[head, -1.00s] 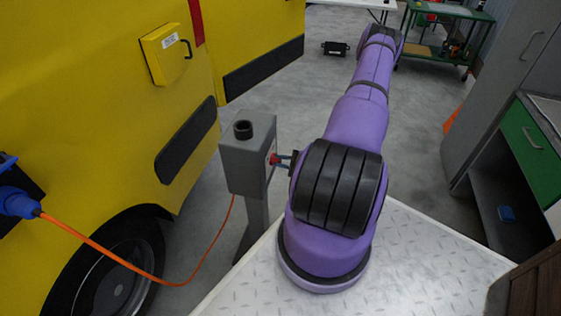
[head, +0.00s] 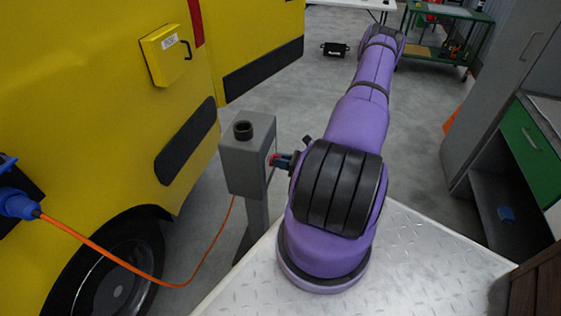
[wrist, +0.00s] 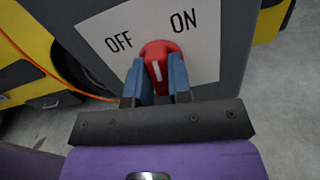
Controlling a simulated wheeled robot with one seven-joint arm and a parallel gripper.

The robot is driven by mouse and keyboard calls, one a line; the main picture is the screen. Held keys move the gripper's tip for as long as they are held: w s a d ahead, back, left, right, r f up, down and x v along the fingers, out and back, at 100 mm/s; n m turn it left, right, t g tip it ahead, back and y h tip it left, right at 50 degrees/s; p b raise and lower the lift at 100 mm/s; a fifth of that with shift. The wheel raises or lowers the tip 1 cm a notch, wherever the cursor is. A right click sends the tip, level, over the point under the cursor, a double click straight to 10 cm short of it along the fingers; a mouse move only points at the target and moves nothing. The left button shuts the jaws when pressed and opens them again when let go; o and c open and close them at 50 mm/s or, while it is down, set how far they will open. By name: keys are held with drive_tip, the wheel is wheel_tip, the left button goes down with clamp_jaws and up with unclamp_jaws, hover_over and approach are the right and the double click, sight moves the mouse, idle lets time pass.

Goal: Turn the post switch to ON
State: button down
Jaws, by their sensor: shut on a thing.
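The grey switch post (head: 247,160) stands beside the yellow vehicle, with the red switch knob (head: 273,160) on its right face. In the wrist view the red knob (wrist: 160,54) sits on a white plate (wrist: 204,50) reading OFF on the left and ON on the right. A white line on the knob runs nearly upright in the picture, and I cannot tell which label it points to. My gripper (wrist: 160,72) is shut on the knob, with one blue finger on each side. My arm hides part of the gripper in the head view.
A grey cabinet (head: 490,110) and green drawer (head: 530,135) stand at the right. The floor beyond is mostly clear.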

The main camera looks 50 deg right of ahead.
drive_tip(key=shift+d+f+m, duration=0.1)
drive_tip(key=shift+m, duration=1.7)
drive_tip(key=shift+d+m, duration=0.1)
drive_tip(key=shift+m, duration=1.7)
drive_tip(key=c, duration=1)
unclamp_jaws()
drive_tip(key=shift+c, duration=0.2)
drive_tip(key=v, duration=1)
drive_tip(key=shift+s, duration=0.35)
drive_tip(key=shift+d, duration=0.1)
